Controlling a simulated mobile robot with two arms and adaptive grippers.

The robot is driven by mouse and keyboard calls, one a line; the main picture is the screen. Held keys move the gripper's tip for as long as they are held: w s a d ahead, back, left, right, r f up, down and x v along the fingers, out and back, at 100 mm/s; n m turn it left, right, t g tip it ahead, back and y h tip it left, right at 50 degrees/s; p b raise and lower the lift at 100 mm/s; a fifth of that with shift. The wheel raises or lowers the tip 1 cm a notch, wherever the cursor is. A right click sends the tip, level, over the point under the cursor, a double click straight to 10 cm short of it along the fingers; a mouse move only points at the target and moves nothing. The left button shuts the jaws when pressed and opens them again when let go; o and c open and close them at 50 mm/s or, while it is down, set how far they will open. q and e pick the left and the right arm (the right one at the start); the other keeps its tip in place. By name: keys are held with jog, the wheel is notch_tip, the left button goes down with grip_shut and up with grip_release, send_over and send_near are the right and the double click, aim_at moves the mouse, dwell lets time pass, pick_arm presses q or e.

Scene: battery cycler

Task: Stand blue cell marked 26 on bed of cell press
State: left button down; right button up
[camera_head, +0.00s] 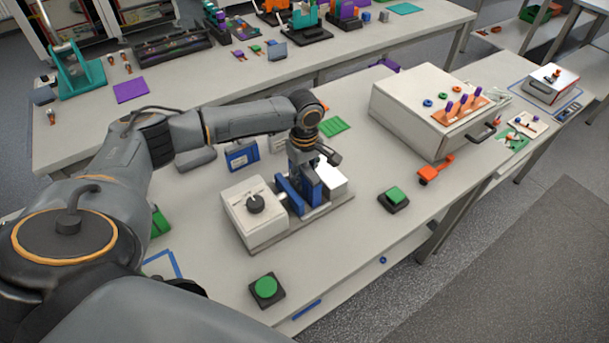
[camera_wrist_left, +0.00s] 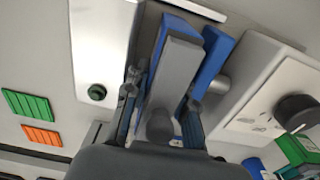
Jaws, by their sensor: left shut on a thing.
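The cell press stands in the middle of the near bench, with a white knob box (camera_head: 245,222), a white block (camera_head: 331,180) and an upright blue plate (camera_head: 287,192). The plate also shows in the left wrist view (camera_wrist_left: 215,55). My left gripper (camera_head: 304,161) points down over the press. Its fingers (camera_wrist_left: 160,115) are shut on a blue cell (camera_head: 311,185), which shows grey and blue in the left wrist view (camera_wrist_left: 180,65). The cell is upright between plate and white block. Its number and lower end are hidden, so contact with the bed is unclear. My right gripper is out of view.
Another blue cell (camera_head: 242,156) with a pale label stands behind the press. Green button boxes stand at the front (camera_head: 265,289) and right (camera_head: 394,199). A large white cabinet (camera_head: 409,103) and an orange tool (camera_head: 436,168) are farther right.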

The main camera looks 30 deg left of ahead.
pick_arm(q)
jog(key=shift+r, duration=0.1)
jog(key=c, duration=1.4)
grip_release()
jog(key=shift+s, duration=0.1)
notch_tip(320, 180, up, 12)
jog(key=shift+b, duration=0.95)
jog(key=shift+d, duration=0.1)
